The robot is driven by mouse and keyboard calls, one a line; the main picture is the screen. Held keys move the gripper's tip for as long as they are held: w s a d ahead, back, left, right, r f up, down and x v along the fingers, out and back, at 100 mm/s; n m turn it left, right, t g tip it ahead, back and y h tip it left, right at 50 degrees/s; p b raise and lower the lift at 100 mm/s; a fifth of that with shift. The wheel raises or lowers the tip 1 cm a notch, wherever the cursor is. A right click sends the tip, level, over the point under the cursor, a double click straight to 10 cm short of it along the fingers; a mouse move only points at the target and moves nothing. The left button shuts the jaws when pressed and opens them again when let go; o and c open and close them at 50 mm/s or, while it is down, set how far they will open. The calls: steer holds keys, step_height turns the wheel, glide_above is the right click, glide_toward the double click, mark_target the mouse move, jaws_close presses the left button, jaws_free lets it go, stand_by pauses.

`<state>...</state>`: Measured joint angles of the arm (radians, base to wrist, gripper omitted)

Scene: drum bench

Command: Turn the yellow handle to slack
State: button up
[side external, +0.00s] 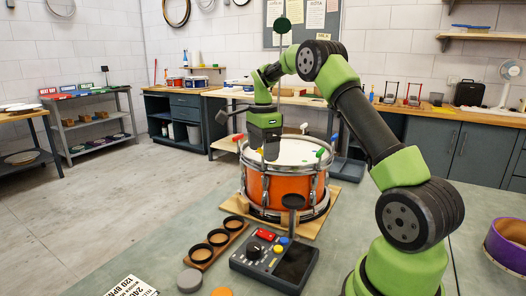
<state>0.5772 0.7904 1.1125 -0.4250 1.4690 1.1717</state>
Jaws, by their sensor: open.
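An orange drum (282,190) with a white head and metal rim stands on a wooden board (228,206) on the bench. Small coloured handles stand around its rim: green (320,153), blue (334,137), white (304,127) and red (238,137). A small bit of yellow, likely the yellow handle (260,151), shows at my fingertips. My gripper (263,150) points down over the left part of the drum head, open. The fingers hide most of the yellow piece. I cannot tell whether they touch it or which way it is turned.
A control box (275,262) with a knob and coloured buttons sits in front of the drum. A holder with black rings (218,238) is left of it. Grey (190,281) and orange discs lie near the front. A purple hoop (507,245) is far right. The bench between is clear.

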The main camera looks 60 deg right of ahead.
steer(key=shift+f, duration=0.55)
steer(key=c, duration=0.9)
steer(key=shift+n, duration=0.3)
